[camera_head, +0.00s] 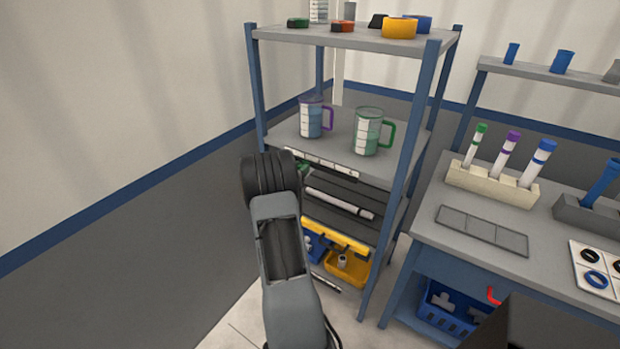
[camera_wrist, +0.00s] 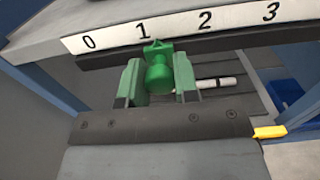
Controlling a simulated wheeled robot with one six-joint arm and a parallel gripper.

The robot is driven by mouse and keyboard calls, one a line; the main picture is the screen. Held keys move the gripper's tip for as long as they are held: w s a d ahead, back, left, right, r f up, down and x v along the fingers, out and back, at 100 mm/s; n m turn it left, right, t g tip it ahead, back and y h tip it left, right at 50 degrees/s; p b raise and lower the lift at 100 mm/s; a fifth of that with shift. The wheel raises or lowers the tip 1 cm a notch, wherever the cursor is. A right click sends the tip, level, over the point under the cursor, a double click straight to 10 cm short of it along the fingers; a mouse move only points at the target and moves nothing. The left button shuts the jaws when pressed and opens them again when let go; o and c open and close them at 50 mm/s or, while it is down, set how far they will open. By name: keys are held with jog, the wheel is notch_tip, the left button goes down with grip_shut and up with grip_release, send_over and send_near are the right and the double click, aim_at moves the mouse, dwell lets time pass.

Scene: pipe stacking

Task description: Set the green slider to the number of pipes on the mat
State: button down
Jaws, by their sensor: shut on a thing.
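The green slider (camera_wrist: 158,72) sits on a dark rail below a white number strip (camera_wrist: 174,28) marked 0, 1, 2, 3 in the wrist view. Its pointed top is just right of the 1, closer to 1 than to 2. My gripper (camera_wrist: 158,82) is shut on the slider, one green finger on each side. In the head view the gripper (camera_head: 303,170) is mostly hidden behind my arm. A white pipe with dark bands (camera_head: 340,203) lies on a dark, grooved surface (camera_head: 372,228) on the shelf below. Part of that surface is hidden by my arm.
Two measuring jugs, purple-handled (camera_head: 312,118) and green-handled (camera_head: 368,132), stand on the shelf above the strip. A blue shelf post (camera_head: 398,180) rises to the right. A segmented grey plate (camera_head: 482,230) lies bare on the bench. Yellow bin (camera_head: 347,268) below.

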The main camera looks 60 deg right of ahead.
jog(key=shift+w, duration=0.6)
jog(key=c, duration=0.9)
grip_release()
jog(key=shift+o, duration=0.2)
jog(key=a+b, duration=0.1)
jog(key=a, duration=1.2)
jog(key=shift+a+b, duration=0.3)
jog(key=shift+a, duration=0.1)
